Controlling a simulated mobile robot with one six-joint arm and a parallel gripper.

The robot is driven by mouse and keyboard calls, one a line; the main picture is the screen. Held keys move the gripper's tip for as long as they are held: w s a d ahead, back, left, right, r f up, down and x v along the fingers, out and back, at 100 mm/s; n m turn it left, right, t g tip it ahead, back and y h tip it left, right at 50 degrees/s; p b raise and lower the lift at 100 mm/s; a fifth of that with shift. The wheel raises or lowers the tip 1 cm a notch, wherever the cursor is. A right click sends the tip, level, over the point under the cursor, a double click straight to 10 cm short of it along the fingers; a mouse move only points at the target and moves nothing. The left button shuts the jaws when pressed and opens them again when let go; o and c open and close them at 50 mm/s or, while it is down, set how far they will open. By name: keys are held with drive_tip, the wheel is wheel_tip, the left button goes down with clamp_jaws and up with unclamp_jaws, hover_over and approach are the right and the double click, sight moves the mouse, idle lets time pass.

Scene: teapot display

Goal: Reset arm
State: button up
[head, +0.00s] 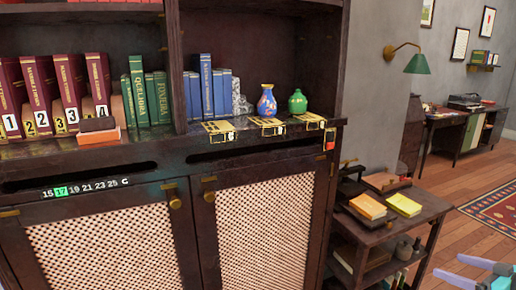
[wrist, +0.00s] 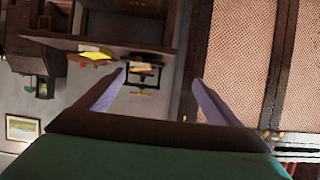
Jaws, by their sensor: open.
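My gripper (head: 486,272) shows only in part at the lower right corner of the head view, over the wooden floor. In the wrist view my gripper (wrist: 160,82) has its two pale fingers spread apart, with nothing between them. The gripper is apart from the cabinet and the small side table in the head view. The rest of my arm is outside the head view.
A dark cabinet (head: 190,190) with woven doors fills the left. On its shelf stand numbered red books (head: 38,90), a blue vase (head: 267,103) and a green vase (head: 297,103). A side table (head: 432,207) holds yellow books (head: 404,204). Wooden floor (head: 455,225) is open at the right.

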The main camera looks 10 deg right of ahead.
drive_tip(key=w+a+f+n+g+y+p, duration=0.1)
drive_tip(key=w+a+f+n+g+y, duration=0.15)
drive_tip(key=w+a+f, duration=0.55)
drive_tip(key=w+a+f+n+g+y+p, duration=0.1)
drive_tip(key=w+a+y, duration=0.35)
drive_tip(key=a, duration=0.75)
drive_tip(key=a+f+n+g+p, duration=0.1)
drive_tip(key=a+f+g, duration=0.2)
drive_tip(key=a+f, duration=0.6)
drive_tip(key=a+f+g+p, duration=0.1)
drive_tip(key=a+f+g, duration=0.3)
drive_tip(key=a, duration=0.9)
drive_tip(key=s+a+f+g+h+p, duration=0.3)
drive_tip(key=s+a+f+g, duration=0.3)
drive_tip(key=s+a+f, duration=1)
drive_tip(key=s+d+f+m+g+h, duration=0.2)
drive_tip(key=s+d+f+h, duration=0.15)
drive_tip(key=s+f, duration=0.45)
drive_tip(key=d+m+h, duration=0.1)
drive_tip(key=s+d+m+h, duration=0.1)
drive_tip(key=d+m, duration=0.1)
drive_tip(key=s+d+m+h, duration=0.1)
drive_tip(key=d+m, duration=0.1)
drive_tip(key=shift+s+m+h, duration=0.2)
drive_tip(key=shift+m+h, duration=0.05)
drive_tip(key=shift+h, duration=0.1)
